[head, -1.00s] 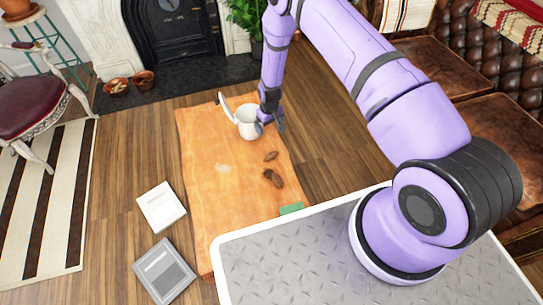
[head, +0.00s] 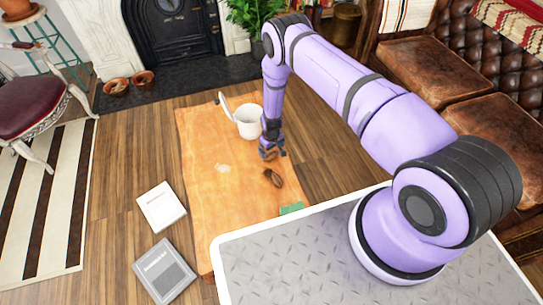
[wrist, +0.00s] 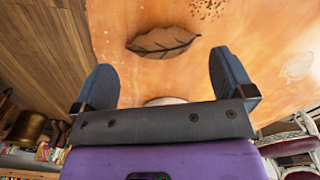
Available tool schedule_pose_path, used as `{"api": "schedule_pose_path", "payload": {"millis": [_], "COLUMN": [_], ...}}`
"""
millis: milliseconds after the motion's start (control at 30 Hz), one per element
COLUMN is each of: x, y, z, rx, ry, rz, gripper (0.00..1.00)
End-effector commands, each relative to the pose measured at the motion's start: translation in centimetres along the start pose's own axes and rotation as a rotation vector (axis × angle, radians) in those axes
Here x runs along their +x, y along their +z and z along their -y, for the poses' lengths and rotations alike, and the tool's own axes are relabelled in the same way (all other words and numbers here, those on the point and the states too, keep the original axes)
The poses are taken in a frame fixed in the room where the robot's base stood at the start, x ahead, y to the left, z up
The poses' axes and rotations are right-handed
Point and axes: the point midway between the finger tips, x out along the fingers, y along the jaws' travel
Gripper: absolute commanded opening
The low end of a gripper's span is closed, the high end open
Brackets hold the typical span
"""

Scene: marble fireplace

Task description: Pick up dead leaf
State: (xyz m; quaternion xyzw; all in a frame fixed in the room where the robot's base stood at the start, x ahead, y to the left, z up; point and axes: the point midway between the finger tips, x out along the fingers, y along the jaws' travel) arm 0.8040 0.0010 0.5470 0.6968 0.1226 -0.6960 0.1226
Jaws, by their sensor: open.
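The dead leaf (wrist: 163,42) is brown with dark veins and lies flat on the orange table in the wrist view. My gripper (wrist: 164,80) is open and empty, with a finger toward each side. The leaf lies just beyond the fingertips, roughly centred between them and apart from both. In the head view my gripper (head: 273,152) is low over the table's right part, and a bit of brown, likely the leaf (head: 266,155), shows beside the fingers. The rest of it is hidden there.
The orange table (head: 208,200) also holds a white watering can (head: 249,123) just behind my gripper, a dark brown clump (head: 273,178) in front and a green item (head: 291,208). Brown specks (wrist: 207,8) lie past the leaf. The table's left side is mostly clear.

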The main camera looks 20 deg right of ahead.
Motion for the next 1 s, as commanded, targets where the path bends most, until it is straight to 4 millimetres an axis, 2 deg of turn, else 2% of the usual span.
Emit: {"api": "schedule_pose_path", "payload": {"millis": [100,233,400,600,633,767,1000], "x": [1.9,3.3,4.1,4.2,4.1,4.1,4.1], "y": [0.1,0.0,0.0,0.0,0.0,0.0,0.0], "z": [-0.1,-0.1,-0.1,-0.1,-0.1,-0.1,-0.1], "rx": [0.0,-0.001,-0.001,-0.001,-0.001,-0.001,-0.001], "ry": [0.0,0.0,0.0,0.0,0.0,0.0,0.0], "rz": [0.003,0.002,0.001,0.001,0.001,0.001,0.001], "gripper": [1.0,1.0,1.0,1.0,0.95,0.66,0.66]}}
